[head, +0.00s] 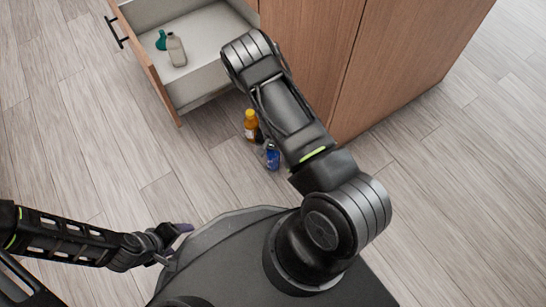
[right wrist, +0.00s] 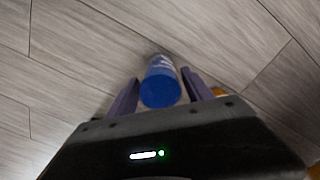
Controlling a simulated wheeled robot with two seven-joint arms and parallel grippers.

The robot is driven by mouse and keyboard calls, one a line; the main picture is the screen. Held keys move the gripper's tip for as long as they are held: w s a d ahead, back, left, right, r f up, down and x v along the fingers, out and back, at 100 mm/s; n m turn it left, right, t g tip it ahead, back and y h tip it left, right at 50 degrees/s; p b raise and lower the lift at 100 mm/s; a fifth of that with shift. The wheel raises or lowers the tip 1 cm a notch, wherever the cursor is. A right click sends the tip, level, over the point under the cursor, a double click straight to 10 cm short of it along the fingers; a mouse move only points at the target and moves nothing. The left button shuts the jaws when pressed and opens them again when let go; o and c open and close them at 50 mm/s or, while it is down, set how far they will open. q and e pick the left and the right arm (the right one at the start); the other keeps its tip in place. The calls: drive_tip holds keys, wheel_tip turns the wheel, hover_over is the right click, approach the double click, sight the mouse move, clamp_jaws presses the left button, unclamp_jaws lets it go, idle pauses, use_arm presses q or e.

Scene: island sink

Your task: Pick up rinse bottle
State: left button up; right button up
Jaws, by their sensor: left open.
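The rinse bottle appears to be the blue bottle (head: 273,156) on the floor in front of the island, partly beside my right arm in the head view. In the right wrist view the blue bottle (right wrist: 161,82) lies between the two purple fingers of my right gripper (right wrist: 161,84). A narrow gap seems to show on each side, so the fingers look open around it. In the head view my right gripper is hidden by its own arm. My left gripper (head: 175,245) is open and empty at the lower left, far from the bottle.
An orange bottle with a yellow cap (head: 250,124) and a dark item stand close to the blue bottle. An open drawer (head: 205,88) holds a teal bottle (head: 161,40) and a grey bottle (head: 176,49). The wooden island (head: 385,70) is behind. Floor at left is clear.

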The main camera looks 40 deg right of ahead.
clamp_jaws()
idle(0.4)
wheel_tip(320, 180, up, 9)
drive_tip(key=p, duration=0.4)
drive_tip(key=shift+r+p, duration=0.3)
drive_tip(key=shift+r, duration=0.2)
